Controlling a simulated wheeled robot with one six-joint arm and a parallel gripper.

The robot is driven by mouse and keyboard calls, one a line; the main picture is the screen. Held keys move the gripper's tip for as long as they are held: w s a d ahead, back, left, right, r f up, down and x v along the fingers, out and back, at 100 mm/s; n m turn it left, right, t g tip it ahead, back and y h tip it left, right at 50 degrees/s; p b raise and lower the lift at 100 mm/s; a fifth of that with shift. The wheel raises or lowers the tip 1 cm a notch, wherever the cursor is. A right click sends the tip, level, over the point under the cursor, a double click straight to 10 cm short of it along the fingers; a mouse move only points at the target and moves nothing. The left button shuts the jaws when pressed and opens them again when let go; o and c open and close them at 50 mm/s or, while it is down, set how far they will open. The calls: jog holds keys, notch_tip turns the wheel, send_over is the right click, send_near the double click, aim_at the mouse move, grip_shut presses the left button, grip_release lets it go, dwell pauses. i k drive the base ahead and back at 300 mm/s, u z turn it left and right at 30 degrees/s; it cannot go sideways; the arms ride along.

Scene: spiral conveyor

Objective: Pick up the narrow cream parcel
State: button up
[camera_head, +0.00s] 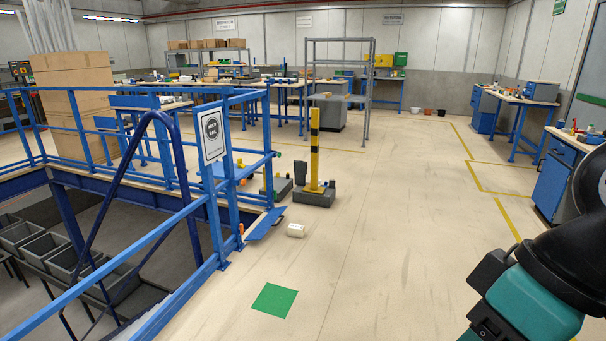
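A small cream-white block (296,230) lies on the floor just right of the blue railing's corner, and it may be the narrow cream parcel. It is small in the picture, so I cannot tell its exact shape. Part of my arm, black and teal, shows at the lower right, well to the right of the block. My gripper is not in view.
A blue railing (205,205) with a sign guards a lower level at left. A yellow and black post (315,150) on a dark base stands behind the block. A green square (274,300) marks the floor in front. The centre floor is clear. Benches stand at right and back.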

aim_at(294, 230)
jog(key=u, duration=0.55)
jog(key=i, duration=4.85)
jog(key=z, duration=0.55)
jog(key=i, duration=0.45)
jog(key=z, duration=0.15)
